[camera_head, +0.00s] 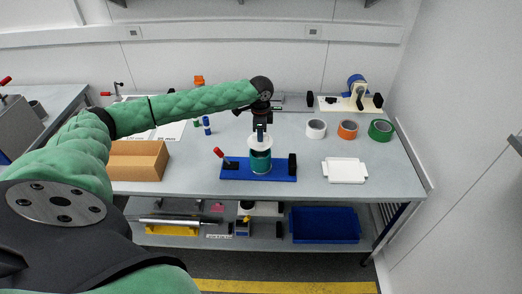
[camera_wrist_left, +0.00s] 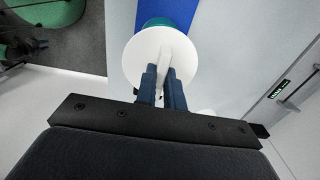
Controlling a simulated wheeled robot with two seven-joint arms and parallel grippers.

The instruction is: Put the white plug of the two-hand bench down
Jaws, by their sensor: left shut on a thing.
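The white plug (camera_head: 260,143) is a round disc with an upright grip; it also shows large in the left wrist view (camera_wrist_left: 143,57). My left gripper (camera_head: 261,131) is shut on the grip from above. The plug is at the top of a teal-green cylinder (camera_head: 260,163) on the blue base of the two-hand bench (camera_head: 232,174). I cannot tell whether the disc touches the cylinder's rim. In the left wrist view the gripper (camera_wrist_left: 161,75) hides part of the plug. My right gripper is not in view.
A red-handled clamp (camera_head: 220,153) and a black block (camera_head: 292,164) flank the cylinder. A cardboard box (camera_head: 137,160) stands left, a white tray (camera_head: 345,171) right. Tape rolls, white (camera_head: 316,128), orange (camera_head: 348,129) and green (camera_head: 380,130), stand behind.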

